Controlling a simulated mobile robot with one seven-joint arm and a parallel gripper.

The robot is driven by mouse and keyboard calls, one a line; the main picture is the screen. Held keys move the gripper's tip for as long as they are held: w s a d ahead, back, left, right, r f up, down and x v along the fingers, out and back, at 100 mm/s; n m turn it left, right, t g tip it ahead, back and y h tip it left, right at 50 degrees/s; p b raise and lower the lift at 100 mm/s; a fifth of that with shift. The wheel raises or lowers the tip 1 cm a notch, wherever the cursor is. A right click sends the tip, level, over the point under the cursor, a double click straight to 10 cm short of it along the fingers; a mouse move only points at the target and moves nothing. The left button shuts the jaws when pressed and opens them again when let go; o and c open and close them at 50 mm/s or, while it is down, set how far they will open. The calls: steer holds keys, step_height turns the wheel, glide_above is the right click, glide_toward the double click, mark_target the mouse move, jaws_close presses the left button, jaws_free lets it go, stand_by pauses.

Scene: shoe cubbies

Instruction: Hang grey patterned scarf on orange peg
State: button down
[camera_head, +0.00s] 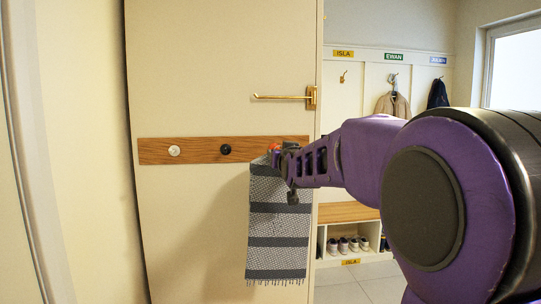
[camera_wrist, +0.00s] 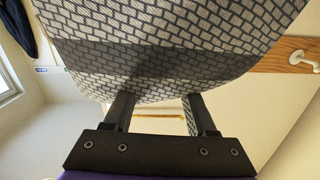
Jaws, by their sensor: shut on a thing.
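The grey patterned scarf (camera_head: 277,215), with dark bands and a fringe, hangs down in front of the door. My gripper (camera_head: 284,157) is shut on its top end. In the wrist view the scarf (camera_wrist: 170,45) spreads above and between the fingers (camera_wrist: 160,112). The orange peg (camera_head: 275,147) shows as a small orange spot at the scarf's top, right beside my gripper and mostly hidden. I cannot tell whether the scarf touches the peg or lies over it.
The wooden peg board (camera_head: 197,151) also carries a white peg (camera_head: 174,151) and a black peg (camera_head: 225,149), both bare. A brass door handle (camera_head: 285,97) sticks out above. Cubbies with shoes (camera_head: 347,244) and hanging coats (camera_head: 393,103) stand behind, to the right.

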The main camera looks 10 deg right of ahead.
steer(key=w+f, duration=0.1)
steer(key=w, duration=0.5)
steer(key=shift+w+f, duration=0.2)
steer(key=shift+w, duration=0.05)
stand_by(0.3)
stand_by(0.6)
steer(key=shift+c, duration=0.6)
jaws_free()
